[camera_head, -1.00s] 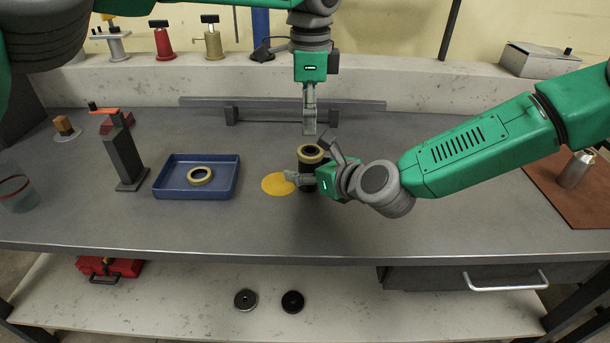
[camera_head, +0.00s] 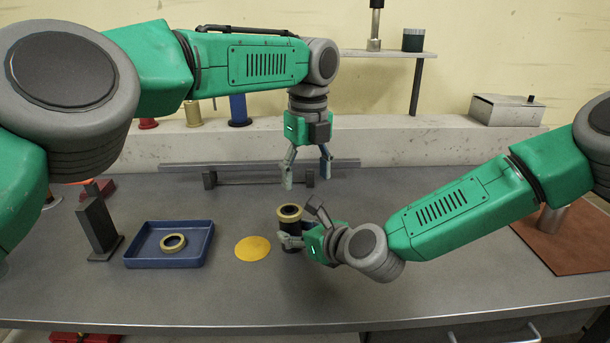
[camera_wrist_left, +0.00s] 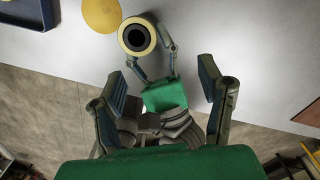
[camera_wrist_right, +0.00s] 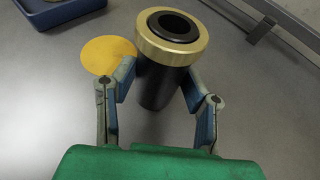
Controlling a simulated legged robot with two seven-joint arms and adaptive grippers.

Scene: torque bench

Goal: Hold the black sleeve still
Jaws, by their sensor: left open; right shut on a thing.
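The black sleeve (camera_head: 290,236) stands upright on the bench with a brass ring (camera_head: 289,211) around its top. The sleeve's dark side (camera_wrist_right: 160,85) and the brass ring (camera_wrist_right: 172,38) show large in the right wrist view. My right gripper (camera_head: 288,241) is shut on the sleeve from the right, low on its body. My left gripper (camera_head: 307,181) is open and empty above and behind the sleeve, fingers pointing down. In the left wrist view the ring (camera_wrist_left: 137,36) lies beyond the open fingers, and the sleeve below it is mostly hidden.
A blue tray (camera_head: 135,255) at the left holds a second brass ring (camera_head: 173,242). A flat yellow disc (camera_head: 253,248) lies between tray and sleeve. A dark post (camera_head: 98,228) stands left of the tray, and a low rail (camera_head: 250,178) runs behind. A brown mat (camera_head: 570,243) lies at right.

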